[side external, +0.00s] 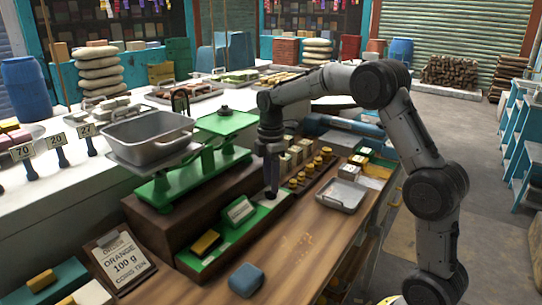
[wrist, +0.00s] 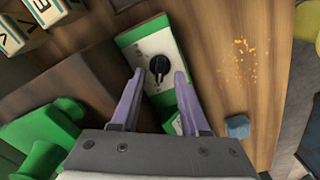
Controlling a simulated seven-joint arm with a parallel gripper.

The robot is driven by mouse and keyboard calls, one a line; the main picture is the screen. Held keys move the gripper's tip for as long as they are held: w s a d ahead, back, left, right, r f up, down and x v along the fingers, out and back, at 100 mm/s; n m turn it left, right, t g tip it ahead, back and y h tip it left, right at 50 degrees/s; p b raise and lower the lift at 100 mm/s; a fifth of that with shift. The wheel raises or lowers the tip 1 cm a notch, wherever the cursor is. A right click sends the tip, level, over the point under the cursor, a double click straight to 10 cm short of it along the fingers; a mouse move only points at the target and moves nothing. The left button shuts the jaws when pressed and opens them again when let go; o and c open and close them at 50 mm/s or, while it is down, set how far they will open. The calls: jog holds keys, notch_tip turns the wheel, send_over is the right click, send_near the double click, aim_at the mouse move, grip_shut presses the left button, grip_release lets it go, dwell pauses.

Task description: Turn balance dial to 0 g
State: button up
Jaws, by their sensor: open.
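The balance dial shows in the wrist view as a black knob (wrist: 159,66) on a white plate, set in a green base (wrist: 128,38). Its markings are too small to read. My gripper (wrist: 159,76) is open, with one purple finger on each side of the knob; I cannot tell whether either touches it. In the side view my gripper (side external: 271,194) points down at the right end of the green base (side external: 222,250) and mostly hides the dial. The green balance (side external: 160,190) stands behind, with a grey metal pan (side external: 150,138) and a flat green plate (side external: 226,122).
Several brass weights (side external: 310,169) and a metal tray (side external: 341,195) lie right of my gripper.

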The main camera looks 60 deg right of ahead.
aim_at(270, 190)
notch_tip(270, 190, up, 12)
dwell(0.4)
jog(key=s+a+r+t, duration=0.2)
jog(key=s+a+r, duration=0.25)
jog(key=s, duration=0.25)
jog(key=s+a+r+t, duration=0.1)
jog(key=s+a+r, duration=0.35)
jog(key=s, duration=0.35)
jog(key=s+a+f+m+t, duration=0.2)
jog(key=s+a+f+m, duration=0.1)
jog(key=s+f+m, duration=0.9)
notch_tip(270, 190, down, 2)
jog(key=shift+s+f+t, duration=0.15)
jog(key=shift+s+t, duration=0.1)
jog(key=shift+t, duration=0.05)
